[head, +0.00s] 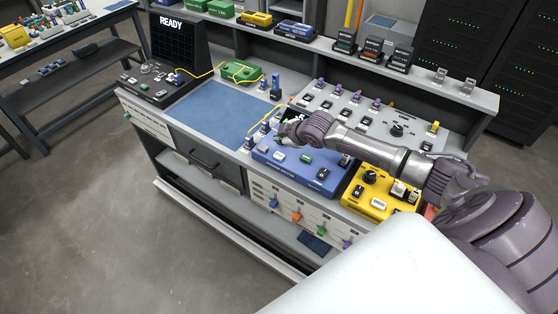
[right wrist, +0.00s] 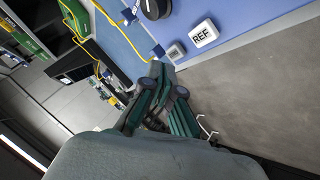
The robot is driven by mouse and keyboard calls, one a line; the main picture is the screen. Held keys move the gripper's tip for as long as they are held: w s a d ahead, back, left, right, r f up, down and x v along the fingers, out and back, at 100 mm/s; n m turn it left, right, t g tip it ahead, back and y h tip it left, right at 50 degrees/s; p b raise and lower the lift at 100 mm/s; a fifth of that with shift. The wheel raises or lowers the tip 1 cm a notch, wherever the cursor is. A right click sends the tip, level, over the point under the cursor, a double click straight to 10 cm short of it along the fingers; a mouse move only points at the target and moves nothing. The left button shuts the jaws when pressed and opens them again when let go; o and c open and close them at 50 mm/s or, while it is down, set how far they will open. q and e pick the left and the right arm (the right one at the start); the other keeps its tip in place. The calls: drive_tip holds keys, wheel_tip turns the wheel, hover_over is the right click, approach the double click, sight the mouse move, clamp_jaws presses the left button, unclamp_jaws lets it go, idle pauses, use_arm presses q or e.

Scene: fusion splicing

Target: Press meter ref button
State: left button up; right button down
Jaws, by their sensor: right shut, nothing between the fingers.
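The blue meter (head: 290,172) sits at the front edge of the bench in the head view, with buttons on its top; its screen is partly covered by my right arm. In the right wrist view, the white REF button (right wrist: 203,34) is on the blue meter top (right wrist: 235,14), near its edge. A smaller grey button (right wrist: 176,50) and a black knob (right wrist: 155,8) are beside it. My right gripper (right wrist: 167,82) is shut and empty, its tips below and left of the REF button in that view. I see no contact with the button. My left gripper is out of view.
A yellow device (head: 378,202) stands right of the meter. A blue mat (head: 215,108) lies left of it. A black unit with a READY screen (head: 178,45) and a green box (head: 240,72) with a yellow cable stand farther back. The aisle floor is clear.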

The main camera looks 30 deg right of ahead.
sight(276, 153)
wheel_tip(276, 153, down, 4)
drive_tip(key=shift+b, duration=1.2)
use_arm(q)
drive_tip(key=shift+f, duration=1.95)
use_arm(e)
drive_tip(key=shift+f, duration=0.45)
drive_tip(key=shift+f, duration=0.45)
use_arm(q)
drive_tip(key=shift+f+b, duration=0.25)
drive_tip(key=shift+b, duration=0.2)
use_arm(e)
drive_tip(key=shift+f, duration=0.5)
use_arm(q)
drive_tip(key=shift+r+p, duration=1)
use_arm(e)
drive_tip(key=shift+r, duration=0.95)
